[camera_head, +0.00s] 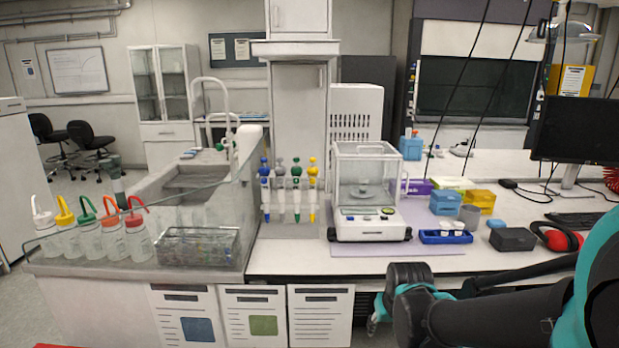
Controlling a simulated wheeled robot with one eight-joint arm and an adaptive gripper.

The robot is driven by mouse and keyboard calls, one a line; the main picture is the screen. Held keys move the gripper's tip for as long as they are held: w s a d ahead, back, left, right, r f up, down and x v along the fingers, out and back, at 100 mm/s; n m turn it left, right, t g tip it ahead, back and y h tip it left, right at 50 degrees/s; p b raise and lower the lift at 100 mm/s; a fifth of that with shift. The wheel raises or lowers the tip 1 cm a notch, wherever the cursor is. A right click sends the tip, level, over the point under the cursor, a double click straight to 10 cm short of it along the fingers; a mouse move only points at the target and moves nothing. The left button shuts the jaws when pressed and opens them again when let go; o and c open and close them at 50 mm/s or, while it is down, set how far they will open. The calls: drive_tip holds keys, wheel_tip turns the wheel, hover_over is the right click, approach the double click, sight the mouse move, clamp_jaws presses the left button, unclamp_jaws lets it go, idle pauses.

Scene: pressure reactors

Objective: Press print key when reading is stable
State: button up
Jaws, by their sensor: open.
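The analytical balance (372,235) stands on the bench with its clear draft shield (368,160) around a round weighing pan (364,191). No sample can be made out on the pan. The front control panel (366,214) has a small display and several keys; the reading and the print key's label are too small to read. My gripper (376,314) is in front of the bench's front edge, below and just right of the balance, apart from it. It is open and appears empty; my arm partly hides it.
A pipette stand (287,190) is left of the balance. A blue tray (446,237), a black box (512,239) and red earmuffs (557,238) lie to the right. Capped bottles (92,232) and a wire rack (197,246) stand far left. The bench strip before the balance is clear.

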clamp_jaws()
idle(1.3)
